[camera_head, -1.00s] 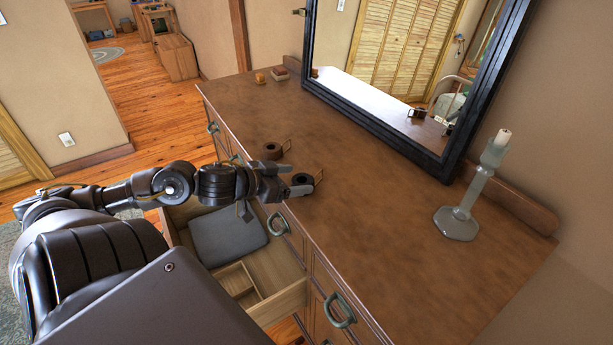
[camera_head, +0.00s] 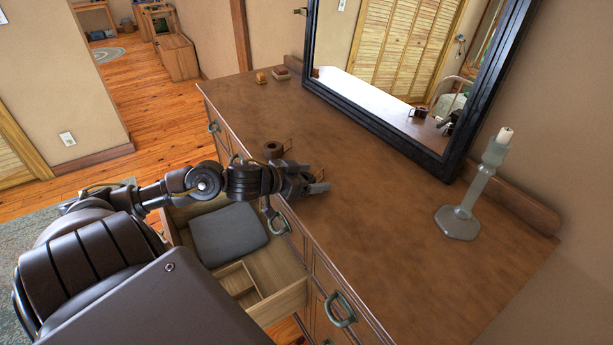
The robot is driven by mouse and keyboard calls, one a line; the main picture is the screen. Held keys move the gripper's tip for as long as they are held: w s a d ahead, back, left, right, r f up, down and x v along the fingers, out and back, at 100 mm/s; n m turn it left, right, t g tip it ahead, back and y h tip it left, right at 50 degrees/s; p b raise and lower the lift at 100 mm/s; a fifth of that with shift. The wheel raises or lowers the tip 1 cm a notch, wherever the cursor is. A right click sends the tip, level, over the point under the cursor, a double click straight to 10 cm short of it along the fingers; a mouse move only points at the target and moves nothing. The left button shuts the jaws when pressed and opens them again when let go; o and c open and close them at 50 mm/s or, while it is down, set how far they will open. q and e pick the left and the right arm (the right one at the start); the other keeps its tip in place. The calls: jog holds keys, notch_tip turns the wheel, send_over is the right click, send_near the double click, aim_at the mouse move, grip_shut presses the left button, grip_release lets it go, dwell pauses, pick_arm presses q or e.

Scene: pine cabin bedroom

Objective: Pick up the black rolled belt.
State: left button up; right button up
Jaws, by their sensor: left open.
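My left gripper (camera_head: 318,180) is open above the dresser top, near its front edge. It covers the spot where the black rolled belt lay, so the belt is hidden or nearly hidden behind the fingers. I cannot tell whether the belt sits between the fingers or whether they touch it. A brown rolled belt (camera_head: 273,150) with a buckle lies on the dresser just beyond the gripper, apart from it. My right gripper is not in view.
The dresser top (camera_head: 400,235) is clear to the right, up to a grey candlestick (camera_head: 462,205). A black-framed mirror (camera_head: 400,135) stands along the back. Small boxes (camera_head: 281,73) lie at the far end. An open drawer (camera_head: 275,285) holding a grey folded item (camera_head: 228,235) is below my arm.

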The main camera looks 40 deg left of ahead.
aim_at(311, 174)
pick_arm(q)
jog(key=shift+c, duration=0.4)
jog(key=c, duration=1.1)
jog(key=shift+r, duration=0.6)
notch_tip(311, 174, up, 2)
jog(key=shift+r, duration=0.1)
jog(key=s+a+r+p, duration=0.3)
jog(key=s+a+r, duration=0.3)
jog(key=a+r, duration=0.3)
jog(key=a, duration=0.3)
jog(key=shift+a+r, duration=0.3)
